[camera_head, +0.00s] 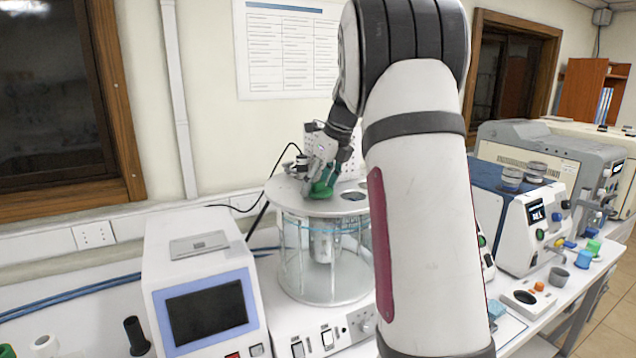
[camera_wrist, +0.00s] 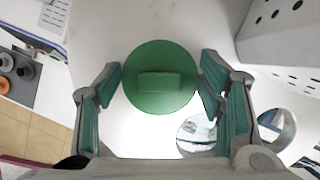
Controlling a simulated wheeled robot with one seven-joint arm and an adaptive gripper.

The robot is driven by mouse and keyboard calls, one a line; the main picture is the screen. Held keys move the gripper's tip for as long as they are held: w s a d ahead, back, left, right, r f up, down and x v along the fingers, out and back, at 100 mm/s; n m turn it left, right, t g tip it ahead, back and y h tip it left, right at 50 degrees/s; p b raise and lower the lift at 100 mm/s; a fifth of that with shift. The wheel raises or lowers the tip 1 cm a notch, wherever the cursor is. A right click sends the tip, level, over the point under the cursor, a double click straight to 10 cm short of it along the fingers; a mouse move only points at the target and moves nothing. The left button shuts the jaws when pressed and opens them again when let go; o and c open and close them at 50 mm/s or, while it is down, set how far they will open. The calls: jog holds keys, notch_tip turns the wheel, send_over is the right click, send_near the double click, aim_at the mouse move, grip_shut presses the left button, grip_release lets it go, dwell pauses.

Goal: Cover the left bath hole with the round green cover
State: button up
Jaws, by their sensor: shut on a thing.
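The round green cover (camera_wrist: 160,98), with a raised block grip, is at the top plate of the glass bath; it also shows in the head view (camera_head: 321,190). My gripper (camera_wrist: 160,82) points down at it, its green-padded fingers on either side, shut on it. The cover hides whatever is directly beneath it, and I cannot tell whether it rests on the plate or hangs just above. The white bath plate (camera_head: 290,196) is round. One open hole (camera_wrist: 195,134) lies just right of the cover, and another opening (camera_wrist: 276,125) is farther right.
A white device with a dark screen (camera_head: 205,313) stands left of the bath. My arm hides the bath's right side. A perforated white box (camera_wrist: 285,35) stands close by the plate. Blue and grey instruments (camera_head: 520,210) line the bench at right.

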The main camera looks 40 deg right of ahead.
jog(key=shift+r, duration=0.75)
jog(key=shift+f, duration=0.8)
dwell(1.3)
jog(key=shift+r, duration=0.6)
jog(key=shift+r, duration=0.2)
jog(key=shift+f+b, duration=0.35)
jog(key=shift+f, duration=0.4)
dwell(1.1)
jog(key=o, duration=0.8)
jog(key=shift+p+v, duration=1.6)
jog(key=shift+v, duration=3.9)
